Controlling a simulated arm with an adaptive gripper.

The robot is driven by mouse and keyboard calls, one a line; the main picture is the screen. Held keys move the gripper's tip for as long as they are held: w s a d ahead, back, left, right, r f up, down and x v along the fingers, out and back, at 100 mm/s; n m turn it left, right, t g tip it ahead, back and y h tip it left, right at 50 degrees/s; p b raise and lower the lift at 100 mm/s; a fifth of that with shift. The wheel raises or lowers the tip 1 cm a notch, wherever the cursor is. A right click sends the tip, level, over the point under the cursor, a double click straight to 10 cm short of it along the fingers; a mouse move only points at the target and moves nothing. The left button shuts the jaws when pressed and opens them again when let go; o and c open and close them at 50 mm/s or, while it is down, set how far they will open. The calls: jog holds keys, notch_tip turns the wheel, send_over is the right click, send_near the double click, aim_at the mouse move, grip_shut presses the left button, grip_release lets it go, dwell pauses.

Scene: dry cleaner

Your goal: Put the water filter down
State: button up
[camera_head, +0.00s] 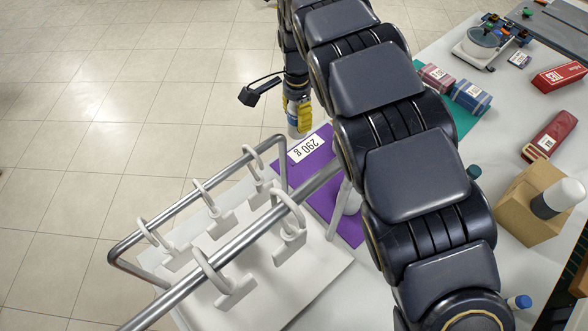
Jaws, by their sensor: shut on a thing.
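My gripper (299,103) has yellow fingers and points downward at the top centre, beyond the metal rack. It is shut on a small pale thing, seemingly the water filter (294,130), whose lower part shows just under the fingers. The filter appears near the far edge of a purple mat (319,186) with a white number label (307,148). Whether it touches the surface cannot be told. My dark arm covers much of the middle of the view.
A metal rack (190,175) with several white clips stands at the front left. To the right are a cardboard box (522,205) with a white and dark cylinder (560,198), a red box (558,76), fabric-patterned boxes (470,98) and a scale with a pot (483,41). Tiled floor lies left.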

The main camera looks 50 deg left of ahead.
aim_at(292, 130)
jog(key=f, duration=0.4)
jog(key=shift+s+a+f, duration=0.2)
jog(key=shift+s+a, duration=0.1)
jog(key=shift+s, duration=0.1)
notch_tip(292, 130, down, 11)
jog(key=shift+r, duration=0.2)
jog(key=shift+f, duration=0.2)
jog(key=o, duration=1.1)
jog(key=shift+c, duration=0.2)
jog(key=shift+r, duration=0.1)
